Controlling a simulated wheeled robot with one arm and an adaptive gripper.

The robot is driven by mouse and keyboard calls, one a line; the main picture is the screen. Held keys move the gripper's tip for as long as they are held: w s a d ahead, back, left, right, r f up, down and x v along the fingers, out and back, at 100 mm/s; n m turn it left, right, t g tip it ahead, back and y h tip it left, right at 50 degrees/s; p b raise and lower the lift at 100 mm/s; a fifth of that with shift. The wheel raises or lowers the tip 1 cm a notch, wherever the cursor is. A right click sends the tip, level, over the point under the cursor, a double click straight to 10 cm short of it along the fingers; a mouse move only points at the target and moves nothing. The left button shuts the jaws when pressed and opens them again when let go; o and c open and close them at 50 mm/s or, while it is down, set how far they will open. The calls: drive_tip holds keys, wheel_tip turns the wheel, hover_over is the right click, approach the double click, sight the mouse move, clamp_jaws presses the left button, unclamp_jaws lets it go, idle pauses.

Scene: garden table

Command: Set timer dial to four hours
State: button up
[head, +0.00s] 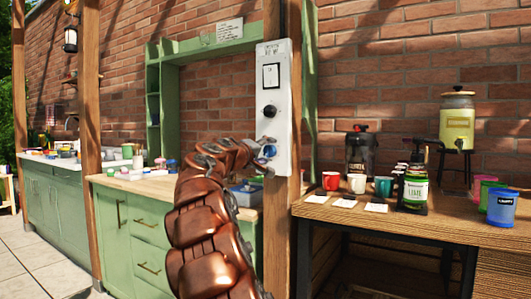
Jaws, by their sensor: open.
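A tall white control panel (285,130) is fixed to a wooden post. It has a dark-framed pale label or display (271,76) near the top, with small lettering above it that I cannot read. A round black knob (270,111) sits below that. A blue round part (269,151), possibly a dial, shows lower on the panel. My gripper (262,151) is open at the lower part of the panel, with its fingers at the blue part and partly covering it. I cannot tell whether they touch it. No dial marks or hour setting can be read.
A green cabinet (112,215) with a cluttered wooden top stands left. Paved floor is free at lower left.

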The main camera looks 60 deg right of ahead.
drive_tip(key=shift+a, duration=0.1)
drive_tip(key=a, duration=1.1)
drive_tip(key=shift+s+a, duration=0.25)
drive_tip(key=shift+a, duration=0.15)
idle(0.3)
drive_tip(key=s+a+f+n+y+p, duration=0.1)
drive_tip(key=s+a+y+p, duration=0.5)
drive_tip(key=a+p, duration=0.6)
drive_tip(key=s+a+f+n+g+y+p, duration=0.1)
drive_tip(key=s+a+f+y+p, duration=0.3)
drive_tip(key=s+a+p, duration=0.7)
drive_tip(key=s+a+f+n+g+y+p, duration=0.1)
drive_tip(key=s+a+f+n+y+p, duration=0.1)
drive_tip(key=s+a+y+p, duration=0.6)
drive_tip(key=s+a+f+p, duration=0.1)
drive_tip(key=a+p, duration=0.4)
drive_tip(key=a, duration=0.8)
drive_tip(key=shift+a+f+n, duration=0.25)
drive_tip(key=shift+a+n, duration=0.15)
